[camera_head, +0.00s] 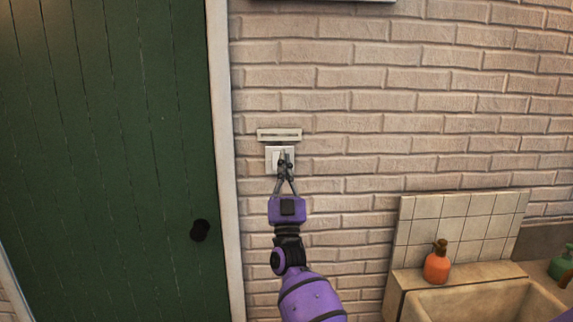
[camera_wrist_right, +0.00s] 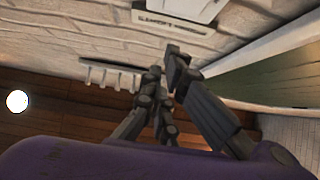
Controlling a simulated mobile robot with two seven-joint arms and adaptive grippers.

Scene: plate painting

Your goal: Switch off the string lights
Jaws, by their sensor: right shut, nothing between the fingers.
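A white light switch (camera_head: 271,153) is mounted on the pale brick wall, just right of the door frame. A narrow label plate (camera_head: 279,134) is fixed above it. My right gripper (camera_head: 284,157) is shut and empty, with its fingertips in front of the switch, covering part of it. I cannot tell whether they touch it. In the right wrist view my right gripper (camera_wrist_right: 166,62) shows close to the wall, near the label plate (camera_wrist_right: 172,22); part of the white switch (camera_wrist_right: 190,7) shows at the top edge. The string lights and my left gripper are not in view.
A green door (camera_head: 110,150) with a dark knob (camera_head: 200,230) is on the left. At the lower right are a stone sink (camera_head: 405,292), a tiled splashback (camera_head: 455,222) and an orange soap bottle (camera_head: 437,264). The wall right of the switch is bare.

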